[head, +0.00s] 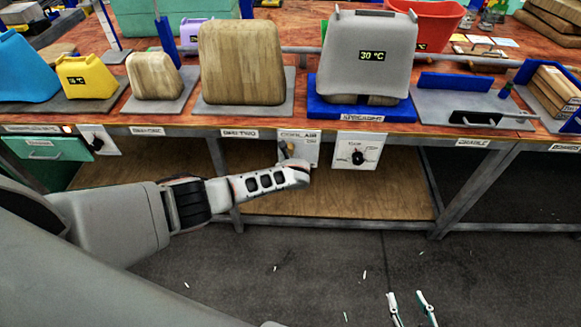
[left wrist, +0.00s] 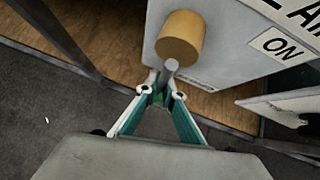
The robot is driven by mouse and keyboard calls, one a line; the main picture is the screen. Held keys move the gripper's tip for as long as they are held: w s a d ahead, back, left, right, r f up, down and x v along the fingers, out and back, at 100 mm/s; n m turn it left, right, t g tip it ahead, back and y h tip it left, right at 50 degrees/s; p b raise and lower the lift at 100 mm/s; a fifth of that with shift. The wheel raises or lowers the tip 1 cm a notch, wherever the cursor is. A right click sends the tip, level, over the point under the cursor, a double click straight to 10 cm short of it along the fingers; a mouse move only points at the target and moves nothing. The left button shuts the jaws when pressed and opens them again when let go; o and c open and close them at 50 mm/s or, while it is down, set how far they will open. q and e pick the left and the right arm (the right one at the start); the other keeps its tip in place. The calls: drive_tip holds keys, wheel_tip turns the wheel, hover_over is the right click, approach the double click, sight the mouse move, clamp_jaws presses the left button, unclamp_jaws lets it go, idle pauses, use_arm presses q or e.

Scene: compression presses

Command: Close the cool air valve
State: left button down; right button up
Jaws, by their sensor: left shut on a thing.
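The cool air valve is on a pale box (head: 299,142) under the table's front edge, labelled "COOL AIR" and "ON". In the left wrist view it has a brass-coloured round knob (left wrist: 182,38) with a short grey rod (left wrist: 171,67) below it. My left gripper (left wrist: 163,92) is at the rod's lower end, its fingertips drawn together on it. In the head view the left hand covers the lower part of the valve. My right gripper (head: 412,306) is low over the floor at the bottom, fingers apart and empty.
A dial panel (head: 357,157) hangs just right of the valve, with another panel (head: 98,139) at the left. On the red-brown table (head: 260,117) stand a grey "30 °C" press (head: 365,50), wooden blocks and a yellow press (head: 86,76). A wooden shelf (head: 335,205) lies below.

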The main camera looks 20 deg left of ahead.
use_arm(q)
drive_tip(key=shift+s+a+y, duration=0.1)
drive_tip(key=shift+a+y, duration=0.15)
drive_tip(key=shift+y, duration=0.05)
drive_tip(key=shift+a+f, duration=0.1)
drive_tip(key=c, duration=2.2)
unclamp_jaws()
drive_tip(key=shift+o, duration=0.2)
drive_tip(key=shift+s+d+r, duration=0.4)
drive_tip(key=shift+s+r, duration=0.05)
drive_tip(key=v, duration=1)
drive_tip(key=shift+s+r, duration=0.15)
drive_tip(key=shift+r, duration=0.2)
